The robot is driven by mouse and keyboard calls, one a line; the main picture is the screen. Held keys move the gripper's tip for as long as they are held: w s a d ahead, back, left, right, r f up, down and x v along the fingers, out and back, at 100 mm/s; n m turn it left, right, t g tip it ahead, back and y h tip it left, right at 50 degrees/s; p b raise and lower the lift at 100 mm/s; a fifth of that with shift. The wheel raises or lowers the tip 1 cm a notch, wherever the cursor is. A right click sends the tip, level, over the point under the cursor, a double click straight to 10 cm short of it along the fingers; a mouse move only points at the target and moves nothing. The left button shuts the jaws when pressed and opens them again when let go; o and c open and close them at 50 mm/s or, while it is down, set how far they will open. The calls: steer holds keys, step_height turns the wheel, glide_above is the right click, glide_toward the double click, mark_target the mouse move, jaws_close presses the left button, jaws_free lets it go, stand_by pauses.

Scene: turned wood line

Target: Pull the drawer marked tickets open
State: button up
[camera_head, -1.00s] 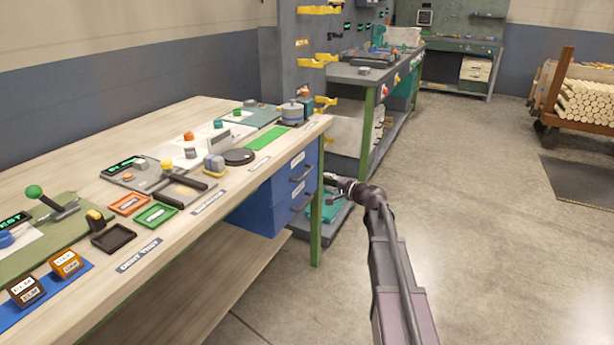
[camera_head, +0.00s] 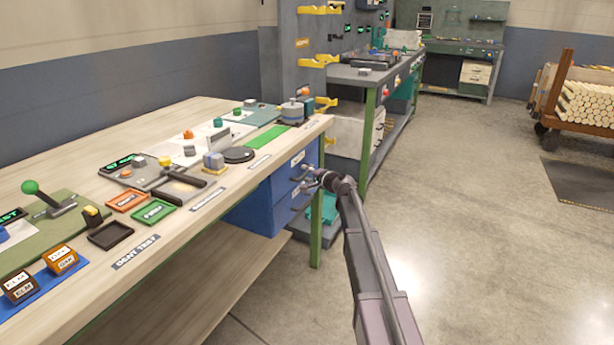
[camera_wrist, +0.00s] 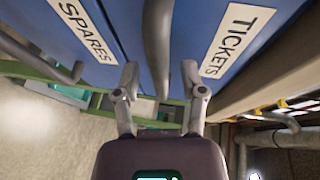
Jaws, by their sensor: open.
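The blue tickets drawer (camera_wrist: 205,20) carries a white TICKETS label (camera_wrist: 237,40) in the wrist view. Its dark bar handle (camera_wrist: 157,50) runs between the two fingers of my open gripper (camera_wrist: 160,72). Gaps show on both sides of the handle; no clear contact is visible. In the head view my gripper (camera_head: 306,180) is at the front of the blue drawer unit (camera_head: 262,208) under the bench's right end. It partly hides the handles. The tickets drawer looks shut.
A second drawer marked SPARES (camera_wrist: 85,30) lies beside it in the wrist view, with its own handle (camera_wrist: 62,74). The wooden bench (camera_head: 165,235) overhangs the drawers. A green bench leg (camera_head: 316,232) stands near my arm. Open floor (camera_head: 470,230) lies to the right.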

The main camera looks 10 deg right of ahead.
steer(key=shift+w, duration=0.15)
jaws_close()
steer(key=shift+s+a, duration=0.15)
steer(key=shift+s, duration=0.05)
